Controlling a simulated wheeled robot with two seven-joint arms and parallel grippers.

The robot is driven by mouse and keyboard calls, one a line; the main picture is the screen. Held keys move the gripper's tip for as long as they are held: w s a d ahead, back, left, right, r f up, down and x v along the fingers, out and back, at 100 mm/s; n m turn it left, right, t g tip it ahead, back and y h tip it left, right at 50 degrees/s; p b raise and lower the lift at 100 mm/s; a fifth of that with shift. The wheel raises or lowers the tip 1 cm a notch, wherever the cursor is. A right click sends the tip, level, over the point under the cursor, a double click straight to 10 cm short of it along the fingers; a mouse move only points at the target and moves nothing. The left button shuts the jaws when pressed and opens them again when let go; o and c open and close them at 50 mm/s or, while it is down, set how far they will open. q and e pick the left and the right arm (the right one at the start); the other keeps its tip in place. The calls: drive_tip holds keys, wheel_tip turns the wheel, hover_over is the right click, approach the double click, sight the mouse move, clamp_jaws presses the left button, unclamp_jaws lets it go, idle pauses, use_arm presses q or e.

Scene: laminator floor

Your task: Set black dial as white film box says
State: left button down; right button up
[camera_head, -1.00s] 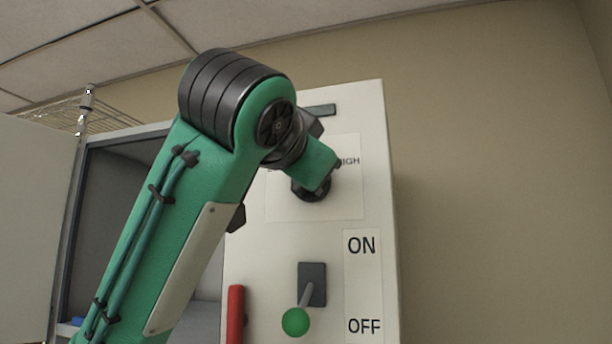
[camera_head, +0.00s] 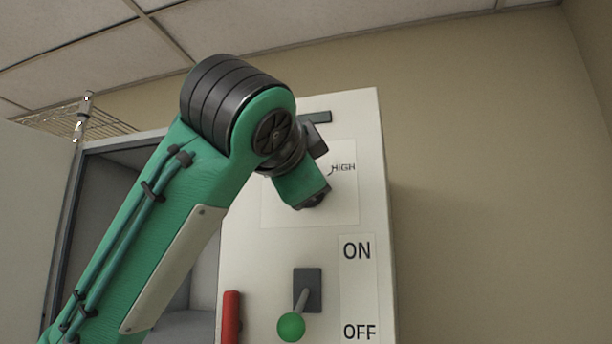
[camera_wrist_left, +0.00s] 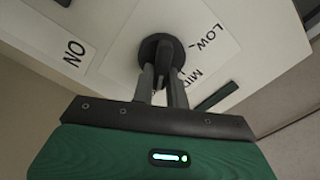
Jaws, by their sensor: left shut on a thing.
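The black dial (camera_wrist_left: 160,50) shows in the left wrist view, on a white label plate marked LOW and MID. My left gripper (camera_wrist_left: 162,75) is shut on the dial's raised grip. In the head view my left gripper (camera_head: 305,195) is in front of the dial and hides most of it; HIGH shows on the label (camera_head: 343,190) to its right. I cannot read the dial's setting surely. The white film box is not in view. My right gripper is not in view.
Below the dial is a lever with a green knob (camera_head: 291,326), pointing down toward OFF, beside an ON/OFF label (camera_head: 357,290). A red handle (camera_head: 231,318) is at the lower left of the white panel (camera_head: 370,130). An open cabinet (camera_head: 105,200) and wire shelf (camera_head: 85,120) are at left.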

use_arm(q)
drive_tip(key=c, duration=1.4)
unclamp_jaws()
drive_tip(key=b+v, duration=0.5)
drive_tip(key=v, duration=0.9)
drive_tip(key=shift+b, duration=0.35)
drive_tip(key=shift+w, duration=0.1)
